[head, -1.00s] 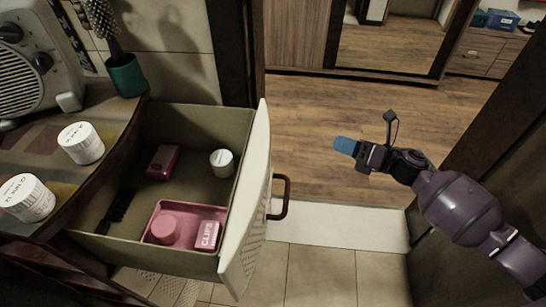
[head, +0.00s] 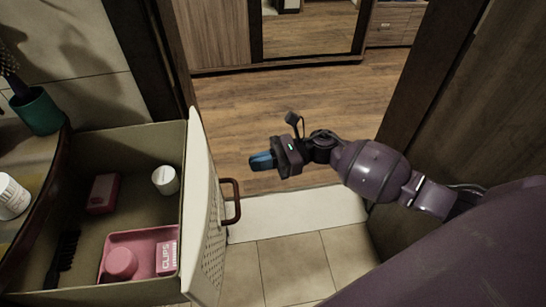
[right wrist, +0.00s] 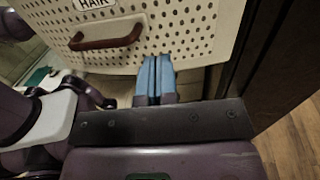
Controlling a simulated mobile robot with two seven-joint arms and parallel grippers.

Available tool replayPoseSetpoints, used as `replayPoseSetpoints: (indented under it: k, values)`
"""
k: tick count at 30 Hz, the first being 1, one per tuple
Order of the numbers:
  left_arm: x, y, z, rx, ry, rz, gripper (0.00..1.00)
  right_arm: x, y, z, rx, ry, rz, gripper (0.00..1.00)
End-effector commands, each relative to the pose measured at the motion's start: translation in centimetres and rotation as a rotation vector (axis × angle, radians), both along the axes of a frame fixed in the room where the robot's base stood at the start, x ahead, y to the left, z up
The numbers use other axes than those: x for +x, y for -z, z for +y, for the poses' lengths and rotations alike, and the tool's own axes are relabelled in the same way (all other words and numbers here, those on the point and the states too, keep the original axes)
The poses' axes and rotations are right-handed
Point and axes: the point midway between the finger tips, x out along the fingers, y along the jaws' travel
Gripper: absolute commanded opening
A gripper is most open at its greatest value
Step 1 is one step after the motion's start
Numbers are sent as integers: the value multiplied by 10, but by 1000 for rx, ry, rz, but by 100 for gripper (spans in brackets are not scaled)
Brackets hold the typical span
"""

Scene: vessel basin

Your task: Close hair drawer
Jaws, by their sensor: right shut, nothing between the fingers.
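The hair drawer (head: 110,150) is pulled open on the left in the head view. Its pale perforated front (head: 207,220) faces right and has a brown handle (head: 233,201). In the right wrist view the drawer front (right wrist: 185,30) carries a label (right wrist: 95,3) reading "HAIR", and the handle (right wrist: 105,37) is at upper left. My right gripper (head: 252,163) is shut and empty, to the right of the front and beyond the handle, apart from it in the head view. Its blue fingers (right wrist: 155,78) are together, pointing toward the front. My left gripper is not in view.
The drawer holds a pink tray (head: 125,243) with a clips box (head: 166,256), a white jar (head: 165,180) and a dark brush (head: 63,258). A green cup (head: 38,112) and a white jar (head: 12,197) stand on the counter. A dark door frame (head: 420,75) is at right.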

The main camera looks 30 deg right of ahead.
Motion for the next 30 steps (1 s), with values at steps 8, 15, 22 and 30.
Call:
replayPoseSetpoints:
  k: [8,15,22,30]
  values:
    - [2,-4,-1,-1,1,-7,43,9,-2,47,2,-1,0,0]
    - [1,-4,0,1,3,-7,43,13,0,71,0,1,1,0]
    - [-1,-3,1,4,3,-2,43,13,1,77,0,1,3,0]
    - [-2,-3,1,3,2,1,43,14,1,77,0,1,3,0]
